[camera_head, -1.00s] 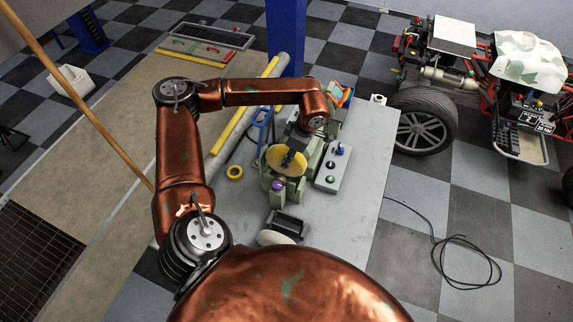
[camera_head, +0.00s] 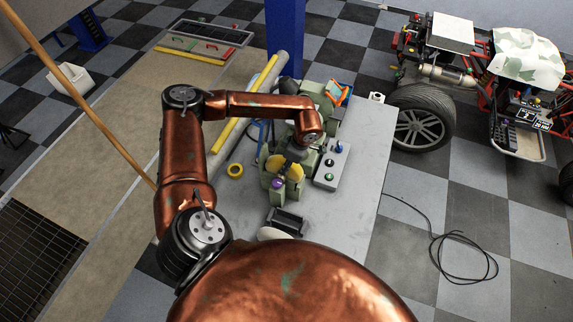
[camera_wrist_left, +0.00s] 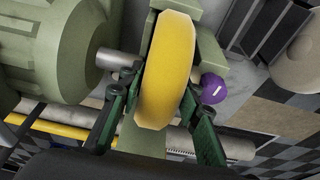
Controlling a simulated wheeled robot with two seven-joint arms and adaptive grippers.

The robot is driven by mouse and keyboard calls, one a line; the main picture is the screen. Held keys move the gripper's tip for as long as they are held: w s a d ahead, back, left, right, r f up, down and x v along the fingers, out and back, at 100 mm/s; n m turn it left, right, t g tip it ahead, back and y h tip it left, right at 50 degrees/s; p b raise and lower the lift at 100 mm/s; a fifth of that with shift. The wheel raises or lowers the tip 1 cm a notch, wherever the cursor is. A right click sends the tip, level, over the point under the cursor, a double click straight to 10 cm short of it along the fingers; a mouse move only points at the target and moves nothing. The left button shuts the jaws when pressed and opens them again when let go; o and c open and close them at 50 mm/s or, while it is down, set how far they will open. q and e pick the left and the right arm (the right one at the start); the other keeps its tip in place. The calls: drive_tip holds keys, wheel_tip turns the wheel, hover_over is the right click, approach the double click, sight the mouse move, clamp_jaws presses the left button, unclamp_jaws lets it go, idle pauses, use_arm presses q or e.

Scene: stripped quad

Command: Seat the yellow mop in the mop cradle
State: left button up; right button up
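The yellow mop (camera_head: 297,172) is a thick disc, partly covered by my gripper in the head view. In the left wrist view the mop (camera_wrist_left: 168,70) stands edge-on between the fingers of my left gripper (camera_wrist_left: 160,92), which lie against its sides. The left gripper (camera_head: 292,156) points down over the bench. Green bracket parts (camera_wrist_left: 212,55), which look like the mop cradle, surround the mop beside a purple knob (camera_wrist_left: 213,89); the knob also shows in the head view (camera_head: 277,183). I cannot tell whether the mop rests in them. My right gripper is not in view.
A green motor (camera_wrist_left: 50,45) with a steel shaft (camera_wrist_left: 118,61) is close beside the mop. A grey control box (camera_head: 332,166) stands right of it. The bench's right side (camera_head: 365,150) is clear.

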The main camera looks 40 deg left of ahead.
use_arm(q)
drive_tip(key=o, duration=0.3)
drive_tip(key=b+v, duration=0.2)
drive_tip(key=v, duration=0.9)
drive_tip(key=shift+w+r, duration=0.1)
drive_tip(key=shift+d+r, duration=0.15)
drive_tip(key=shift+r, duration=0.25)
